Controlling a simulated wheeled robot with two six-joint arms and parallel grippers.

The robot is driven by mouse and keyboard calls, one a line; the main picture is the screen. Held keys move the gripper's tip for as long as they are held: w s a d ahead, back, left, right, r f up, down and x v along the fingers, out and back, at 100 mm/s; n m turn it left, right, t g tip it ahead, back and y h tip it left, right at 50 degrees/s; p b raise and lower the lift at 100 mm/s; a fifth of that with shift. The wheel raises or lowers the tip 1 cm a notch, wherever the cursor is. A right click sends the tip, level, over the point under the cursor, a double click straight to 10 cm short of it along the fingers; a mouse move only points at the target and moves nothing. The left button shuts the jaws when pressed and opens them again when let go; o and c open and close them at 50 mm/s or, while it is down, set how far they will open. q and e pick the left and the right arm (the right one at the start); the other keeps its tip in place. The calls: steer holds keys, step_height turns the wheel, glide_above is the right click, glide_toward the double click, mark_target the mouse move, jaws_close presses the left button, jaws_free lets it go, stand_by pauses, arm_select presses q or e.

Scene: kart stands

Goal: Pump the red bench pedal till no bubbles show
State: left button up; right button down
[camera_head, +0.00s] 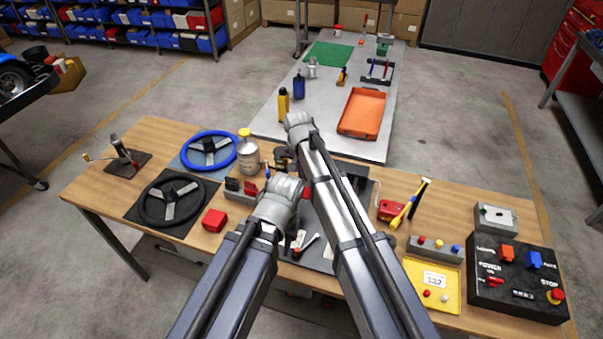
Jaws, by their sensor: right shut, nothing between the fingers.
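I cannot pick out the red bench pedal for certain. A small red part (306,192) shows between my two forearms over a dark mat (357,190), mostly hidden by them. A red piece (390,210) lies right of my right arm, beside a yellow-handled tool. No bubbles can be made out. My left gripper (291,238) is over the dark mat, its fingers dark and partly hidden, so its opening is unclear. My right gripper (284,158) is farther away, near the bench's far edge, shut and empty, and partly hidden by its wrist.
At right are a yellow tray (452,297) and black switch box (520,285). A grey table (325,95) holds an orange tray (363,112).

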mark_target(303, 191)
step_height(303, 191, down, 6)
steer(key=b, duration=0.4)
steer(key=shift+s+r, duration=0.1)
steer(key=shift+r, duration=0.15)
steer(key=shift+s+a+f+b, duration=0.1)
steer(key=shift+s+f+b, duration=0.1)
steer(key=shift+f+b, duration=0.4)
steer(key=shift+r, duration=0.15)
